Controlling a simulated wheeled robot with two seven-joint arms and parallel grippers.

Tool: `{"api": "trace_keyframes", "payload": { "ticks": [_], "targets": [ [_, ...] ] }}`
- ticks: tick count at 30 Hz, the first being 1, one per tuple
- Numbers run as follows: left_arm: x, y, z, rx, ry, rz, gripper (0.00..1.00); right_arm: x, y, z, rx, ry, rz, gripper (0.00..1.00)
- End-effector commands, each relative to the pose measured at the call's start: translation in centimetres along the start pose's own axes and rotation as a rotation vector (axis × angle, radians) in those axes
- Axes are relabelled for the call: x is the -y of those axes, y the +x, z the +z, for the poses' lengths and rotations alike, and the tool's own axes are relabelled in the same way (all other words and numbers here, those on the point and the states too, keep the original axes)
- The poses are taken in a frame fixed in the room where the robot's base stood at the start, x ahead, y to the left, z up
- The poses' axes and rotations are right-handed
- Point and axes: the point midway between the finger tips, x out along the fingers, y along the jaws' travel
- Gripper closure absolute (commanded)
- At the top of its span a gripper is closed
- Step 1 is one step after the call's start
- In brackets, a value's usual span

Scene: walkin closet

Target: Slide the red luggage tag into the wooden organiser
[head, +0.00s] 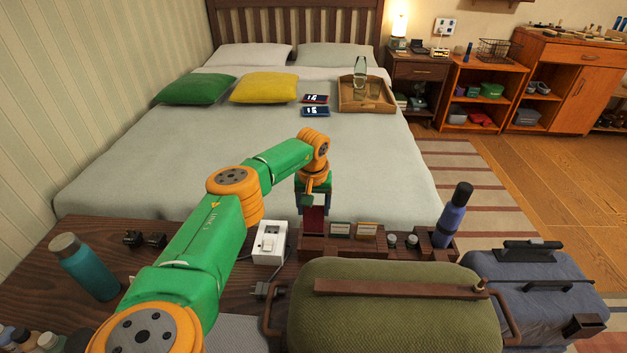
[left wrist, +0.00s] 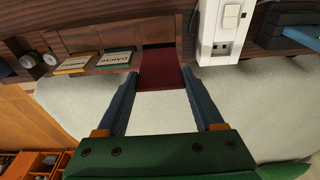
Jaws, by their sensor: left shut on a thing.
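The red luggage tag (head: 314,224) hangs below my left gripper (head: 315,204), which is shut on it. In the left wrist view the tag (left wrist: 163,72) lies between the two fingertips of the gripper (left wrist: 164,82). The dark wooden organiser (head: 347,248) stands along the bed side of the bench, behind the green bag. The tag is at the organiser's left end, upright, its lower end at or just above the wood. I cannot tell whether it has entered a slot. My right gripper is not in view.
Beside the tag the organiser holds a green card (head: 340,229) and a yellow card (head: 367,231), then small round items and a blue bottle (head: 453,215). A white socket box (head: 270,244) stands close on the left. The green bag (head: 395,310) fills the front.

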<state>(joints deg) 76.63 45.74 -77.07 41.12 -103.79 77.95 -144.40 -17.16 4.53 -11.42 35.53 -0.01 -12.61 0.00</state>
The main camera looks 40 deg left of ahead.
Motion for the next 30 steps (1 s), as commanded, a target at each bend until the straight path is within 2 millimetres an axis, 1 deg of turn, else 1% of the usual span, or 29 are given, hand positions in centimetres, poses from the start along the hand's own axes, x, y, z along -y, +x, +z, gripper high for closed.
{"api": "trace_keyframes", "payload": {
  "ticks": [7,30],
  "targets": [
    [0.0,0.1,0.0,0.000,0.000,0.000,0.84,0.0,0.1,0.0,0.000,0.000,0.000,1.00],
    [0.0,1.4,0.2,0.000,0.000,0.000,0.84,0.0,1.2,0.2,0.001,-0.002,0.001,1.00]
  ]
}}
